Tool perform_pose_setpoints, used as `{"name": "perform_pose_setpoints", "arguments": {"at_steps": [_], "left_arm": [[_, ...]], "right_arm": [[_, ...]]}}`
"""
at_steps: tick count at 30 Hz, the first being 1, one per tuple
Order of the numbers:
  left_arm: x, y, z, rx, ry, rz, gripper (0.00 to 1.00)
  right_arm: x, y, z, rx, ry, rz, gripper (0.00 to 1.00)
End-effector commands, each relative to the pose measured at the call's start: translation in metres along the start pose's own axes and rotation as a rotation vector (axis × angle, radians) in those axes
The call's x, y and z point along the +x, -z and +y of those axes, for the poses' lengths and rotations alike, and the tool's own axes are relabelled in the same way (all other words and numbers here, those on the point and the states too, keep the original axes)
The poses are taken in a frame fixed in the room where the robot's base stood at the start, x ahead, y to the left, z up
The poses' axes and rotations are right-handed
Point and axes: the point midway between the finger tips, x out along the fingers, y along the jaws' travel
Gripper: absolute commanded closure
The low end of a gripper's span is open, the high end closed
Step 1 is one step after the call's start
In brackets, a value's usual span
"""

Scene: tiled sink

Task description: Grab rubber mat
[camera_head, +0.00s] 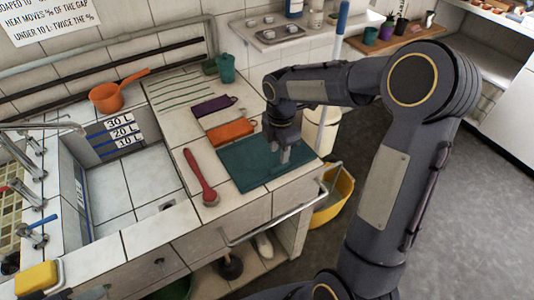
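The rubber mat looks to be the flat teal sheet (248,172) lying on the tiled counter, right of the sink. My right gripper (283,153) points down over the mat's right part, its fingers at or just above the surface. The fingers look parted, with teal showing between them. I cannot tell whether they touch the mat. My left gripper is not in view.
A red-handled brush (203,180) lies left of the mat. An orange item (231,131) and a purple item (213,106) lie behind it. An orange pot (108,97) stands by the sink basin (125,195). A metal rail (270,226) runs along the counter front; a yellow bucket (335,200) stands below right.

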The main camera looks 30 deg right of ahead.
Motion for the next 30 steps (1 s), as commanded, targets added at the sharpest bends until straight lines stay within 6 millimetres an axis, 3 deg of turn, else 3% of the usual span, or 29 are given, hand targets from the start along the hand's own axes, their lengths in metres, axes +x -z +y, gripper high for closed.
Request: {"name": "perform_pose_setpoints", "arguments": {"at_steps": [13,22,30], "left_arm": [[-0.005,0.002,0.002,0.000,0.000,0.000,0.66],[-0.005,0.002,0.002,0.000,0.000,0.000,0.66],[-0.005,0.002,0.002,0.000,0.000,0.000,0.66]], "right_arm": [[0.059,-0.009,0.001,0.003,0.004,0.002,0.64],[0.065,-0.009,0.002,0.005,-0.001,0.002,0.64],[0.065,-0.008,0.002,0.005,-0.001,0.002,0.96]]}}
